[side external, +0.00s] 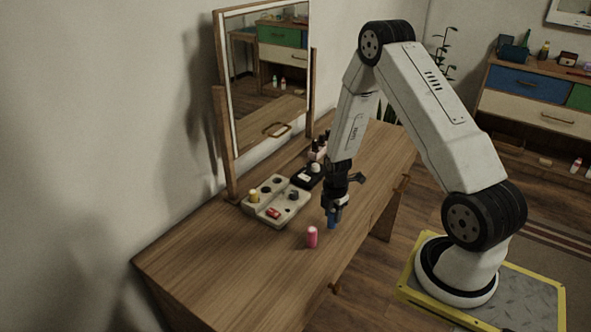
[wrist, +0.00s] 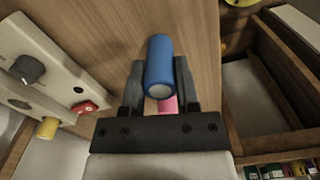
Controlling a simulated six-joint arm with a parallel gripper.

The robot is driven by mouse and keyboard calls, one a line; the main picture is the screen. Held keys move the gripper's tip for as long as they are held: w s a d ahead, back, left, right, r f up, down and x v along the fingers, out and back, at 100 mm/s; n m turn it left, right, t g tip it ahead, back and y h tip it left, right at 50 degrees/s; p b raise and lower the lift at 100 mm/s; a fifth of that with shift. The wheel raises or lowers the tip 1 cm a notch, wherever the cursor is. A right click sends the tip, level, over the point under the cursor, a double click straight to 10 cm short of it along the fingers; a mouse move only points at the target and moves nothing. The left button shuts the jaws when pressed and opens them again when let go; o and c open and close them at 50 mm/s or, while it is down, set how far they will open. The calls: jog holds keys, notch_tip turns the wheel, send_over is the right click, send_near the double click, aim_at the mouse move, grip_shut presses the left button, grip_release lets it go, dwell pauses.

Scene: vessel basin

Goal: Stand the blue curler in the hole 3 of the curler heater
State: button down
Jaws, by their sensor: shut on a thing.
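My gripper (side external: 335,205) is shut on the blue curler (side external: 331,221) and holds it just above the wooden table, right of the heater. In the wrist view the blue curler (wrist: 159,62) sits between the two fingers, its pale end facing the camera. The curler heater (side external: 262,214) is a cream block with several dark holes, a dark knob (wrist: 27,69) and a red switch (wrist: 84,107). A yellow curler (side external: 254,196) stands in one of its holes. Hole numbers are too small to read.
A pink curler (side external: 311,237) stands on the table in front of the heater, near my gripper. A black box (side external: 306,178) and small bottles (side external: 318,149) stand behind the heater. A mirror (side external: 268,80) rises at the back. The table's near left part is clear.

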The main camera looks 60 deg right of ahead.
jog(key=s+a+r, duration=0.2)
jog(key=s+r, duration=0.3)
jog(key=s, duration=0.1)
jog(key=s+a+r, duration=0.3)
jog(key=s+r, duration=0.3)
jog(key=shift+s+a, duration=0.35)
jog(key=shift+s, duration=0.05)
jog(key=shift+r, duration=0.15)
jog(key=shift+w, duration=0.15)
jog(key=w+d+r, duration=0.1)
jog(key=w+d, duration=0.2)
jog(key=w, duration=0.9)
jog(key=w+d, duration=0.3)
jog(key=w, duration=0.9)
jog(key=shift+d+r, duration=0.35)
jog(key=shift+w, duration=0.1)
